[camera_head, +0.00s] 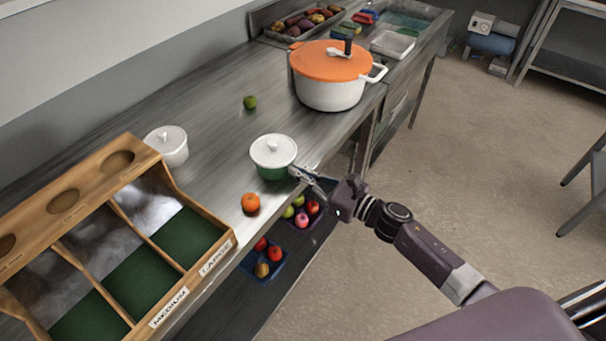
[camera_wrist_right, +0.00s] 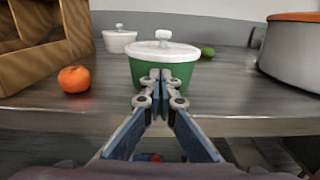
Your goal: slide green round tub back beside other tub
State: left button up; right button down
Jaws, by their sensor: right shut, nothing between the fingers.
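The green round tub (camera_head: 272,171) with a white knobbed lid stands upright near the front edge of the steel counter. The other tub (camera_head: 167,146), white with a white lid, stands farther back, close to the wall and the wooden rack. My right gripper (camera_head: 295,172) is shut and empty at the front side of the green tub. In the right wrist view its closed fingertips (camera_wrist_right: 161,75) are in front of the green tub (camera_wrist_right: 180,76); whether they touch it I cannot tell. The white tub (camera_wrist_right: 119,40) shows behind, to the left. My left gripper is not in view.
An orange (camera_head: 250,202) lies left of the green tub, near the counter edge. A lime (camera_head: 250,102) lies farther back. A wooden sorting rack (camera_head: 222,246) fills the lower left. A large orange-lidded pot (camera_head: 327,94) stands to the right. The counter between the two tubs is clear.

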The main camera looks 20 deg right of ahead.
aim_at(270, 156)
jog(key=b+x, duration=0.3)
jog(key=x, duration=0.6)
jog(key=shift+d+f, duration=0.1)
jog(key=shift+w+a, duration=0.2)
jog(key=shift+b, duration=0.3)
